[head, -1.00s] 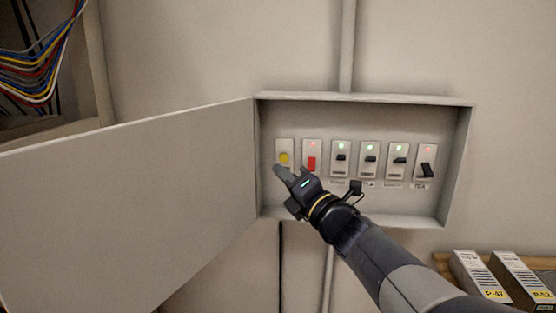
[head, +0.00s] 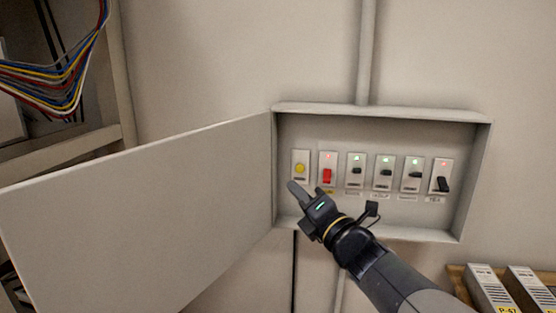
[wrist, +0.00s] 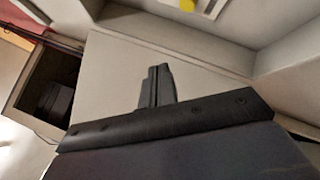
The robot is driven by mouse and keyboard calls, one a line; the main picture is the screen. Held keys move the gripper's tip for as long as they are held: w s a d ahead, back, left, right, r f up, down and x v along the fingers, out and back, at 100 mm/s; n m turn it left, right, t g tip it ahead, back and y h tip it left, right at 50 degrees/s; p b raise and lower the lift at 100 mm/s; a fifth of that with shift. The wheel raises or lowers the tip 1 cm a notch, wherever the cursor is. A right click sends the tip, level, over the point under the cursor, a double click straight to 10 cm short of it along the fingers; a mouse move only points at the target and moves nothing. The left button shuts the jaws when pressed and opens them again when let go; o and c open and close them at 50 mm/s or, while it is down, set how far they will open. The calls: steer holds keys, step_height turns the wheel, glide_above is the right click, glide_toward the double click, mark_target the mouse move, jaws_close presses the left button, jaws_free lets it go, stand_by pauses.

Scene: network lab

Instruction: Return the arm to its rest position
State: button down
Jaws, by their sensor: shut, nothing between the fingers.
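My gripper (head: 299,192) is shut and empty. In the head view it is in front of the lower left part of the open breaker box (head: 380,112), below the yellow button (head: 300,168), and looks apart from it. My arm comes in from the lower right. In the wrist view my gripper's shut fingers (wrist: 155,88) show in the middle, and part of the yellow button (wrist: 187,5) is at the top edge.
The box door (head: 150,215) hangs open to the left. A red switch (head: 327,176) and several dark switches line the box, with green and red lights. Coloured cables (head: 60,85) are at upper left. Labelled modules (head: 490,290) sit on a shelf at lower right.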

steer(key=shift+s+a, duration=0.15)
steer(key=shift+s, duration=0.75)
steer(key=w+d+b, duration=0.1)
steer(key=w, duration=0.5)
steer(key=shift+f, duration=0.25)
steer(key=shift+d+b, duration=0.1)
steer(key=shift+b, duration=0.55)
